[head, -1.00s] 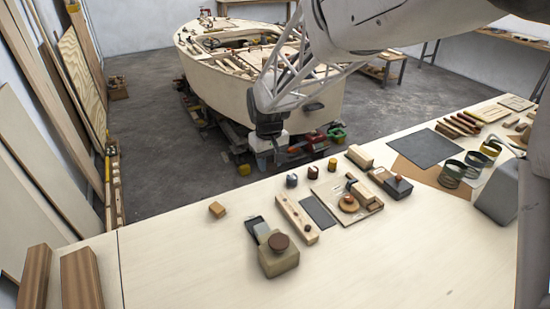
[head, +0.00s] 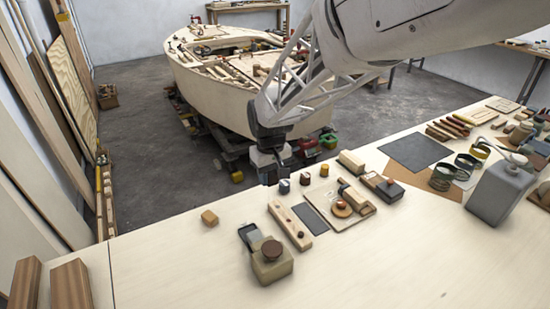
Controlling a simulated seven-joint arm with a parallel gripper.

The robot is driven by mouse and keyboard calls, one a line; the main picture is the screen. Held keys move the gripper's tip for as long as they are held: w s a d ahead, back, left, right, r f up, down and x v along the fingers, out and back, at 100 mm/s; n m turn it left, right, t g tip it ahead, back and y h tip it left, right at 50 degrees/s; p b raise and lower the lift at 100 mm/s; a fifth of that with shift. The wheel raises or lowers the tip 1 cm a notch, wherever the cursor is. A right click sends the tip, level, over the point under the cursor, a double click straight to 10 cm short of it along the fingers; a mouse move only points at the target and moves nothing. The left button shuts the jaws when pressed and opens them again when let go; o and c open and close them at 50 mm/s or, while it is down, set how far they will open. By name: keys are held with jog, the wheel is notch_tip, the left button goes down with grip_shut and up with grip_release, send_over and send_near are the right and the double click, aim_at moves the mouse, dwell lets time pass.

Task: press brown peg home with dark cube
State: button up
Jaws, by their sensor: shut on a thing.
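A pale wooden strip (head: 284,219) lies on the bench in the head view. A small brown peg (head: 300,234) stands up from its near end; how deep it sits I cannot tell. My gripper (head: 269,172) hangs beyond the far bench edge, up and left of the small cylinders and apart from the strip. It is shut on a small dark thing that looks like the dark cube (head: 268,178); its outline is small and partly hidden by the fingers.
A jar-like block with a brown knob (head: 271,258) stands left of the strip. Small cylinders (head: 284,187) stand behind it, and a dark plate (head: 310,218) lies to its right. A wooden block (head: 209,218) lies at left. The front bench is clear.

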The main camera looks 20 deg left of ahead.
send_over(301, 233)
jog(key=shift+f, duration=0.25)
jog(key=shift+f, duration=0.15)
dwell(0.3)
jog(key=shift+f, duration=2.55)
jog(key=shift+f, duration=0.95)
dwell(0.6)
jog(key=shift+r, duration=0.1)
jog(key=shift+r, duration=2.2)
